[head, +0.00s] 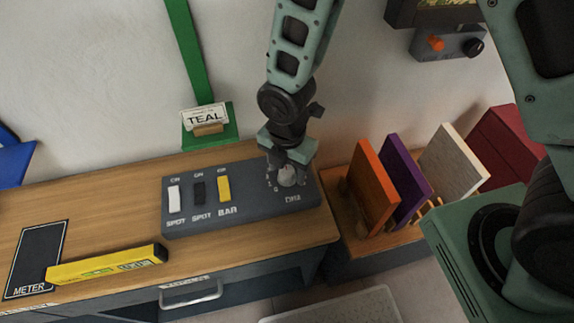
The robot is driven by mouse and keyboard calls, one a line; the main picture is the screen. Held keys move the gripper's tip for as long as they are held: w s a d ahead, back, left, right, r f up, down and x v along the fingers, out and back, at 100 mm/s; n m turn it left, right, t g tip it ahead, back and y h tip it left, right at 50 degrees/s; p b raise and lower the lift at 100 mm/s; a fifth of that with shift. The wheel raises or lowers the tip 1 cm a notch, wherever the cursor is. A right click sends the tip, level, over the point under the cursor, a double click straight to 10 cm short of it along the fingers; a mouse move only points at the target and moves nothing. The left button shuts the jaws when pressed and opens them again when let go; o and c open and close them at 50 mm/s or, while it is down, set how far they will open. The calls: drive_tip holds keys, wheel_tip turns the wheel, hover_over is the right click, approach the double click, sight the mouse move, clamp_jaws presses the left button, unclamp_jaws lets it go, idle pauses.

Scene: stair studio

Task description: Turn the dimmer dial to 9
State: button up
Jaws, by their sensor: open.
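The dimmer dial (287,177) is a pale round knob at the right end of the dark grey control panel (240,212) on the wooden desk.
The panel also carries white, black and yellow switches (224,189). A yellow meter (108,265) lies at the desk's front left. Right of the desk, orange, purple and white boards (452,165) stand upright in a rack. A TEAL sign (205,118) stands behind the panel.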

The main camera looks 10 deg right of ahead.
drive_tip(key=shift+f, duration=0.1)
drive_tip(key=c, duration=1)
drive_tip(key=shift+o, duration=0.2)
drive_tip(key=shift+m, duration=0.3)
drive_tip(key=m, duration=0.4)
drive_tip(key=shift+m+b, duration=0.3)
drive_tip(key=m, duration=1)
drive_tip(key=shift+m, duration=0.4)
drive_tip(key=m, duration=0.5)
drive_tip(key=shift+m, duration=0.3)
